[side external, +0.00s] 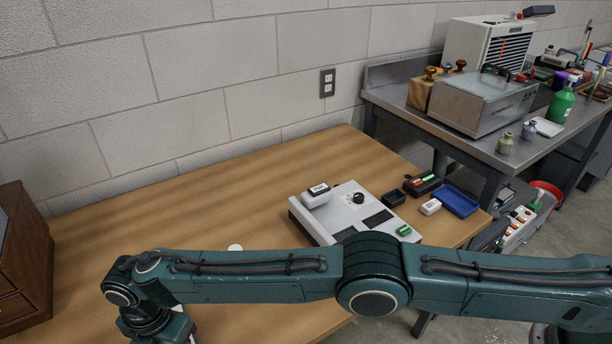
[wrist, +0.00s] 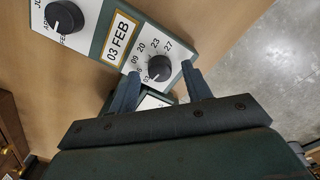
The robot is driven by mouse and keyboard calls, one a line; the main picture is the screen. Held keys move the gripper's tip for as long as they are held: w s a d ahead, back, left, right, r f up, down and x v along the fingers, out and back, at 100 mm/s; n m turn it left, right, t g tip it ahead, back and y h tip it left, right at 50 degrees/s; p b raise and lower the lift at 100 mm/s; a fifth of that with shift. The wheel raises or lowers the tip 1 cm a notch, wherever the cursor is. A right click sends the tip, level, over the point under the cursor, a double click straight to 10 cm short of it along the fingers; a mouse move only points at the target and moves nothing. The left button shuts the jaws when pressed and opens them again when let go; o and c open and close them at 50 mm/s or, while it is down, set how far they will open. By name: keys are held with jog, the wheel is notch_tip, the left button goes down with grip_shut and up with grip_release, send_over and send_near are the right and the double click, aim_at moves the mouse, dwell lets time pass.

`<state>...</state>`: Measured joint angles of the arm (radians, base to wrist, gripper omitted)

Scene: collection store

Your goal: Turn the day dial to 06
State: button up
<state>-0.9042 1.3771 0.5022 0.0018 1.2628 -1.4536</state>
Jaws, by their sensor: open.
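The day dial (wrist: 159,68) is a black round knob on a white-faced panel in the wrist view, with numbers around it. I read 20, 23 and 27 above it; the smaller marks at its lower left are hard to read. The date window (wrist: 122,38) beside it reads 03 FEB. My gripper (wrist: 160,73) is open, its two fingertips on either side of the day dial, with gaps to the knob. I cannot tell the height between the tips and the panel. In the side external view my gripper and the panel are not clearly visible.
Another black knob (wrist: 65,17), with month letters, is on the panel's upper left. In the side external view, a light grey device (side external: 323,222), a blue tray (side external: 459,201) and small boxes stand at the wooden table's right. A wooden drawer cabinet (side external: 22,262) stands left. The table's middle is mostly clear.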

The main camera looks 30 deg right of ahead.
jog(key=shift+f, duration=0.45)
jog(key=c, duration=1)
jog(key=shift+m, duration=3)
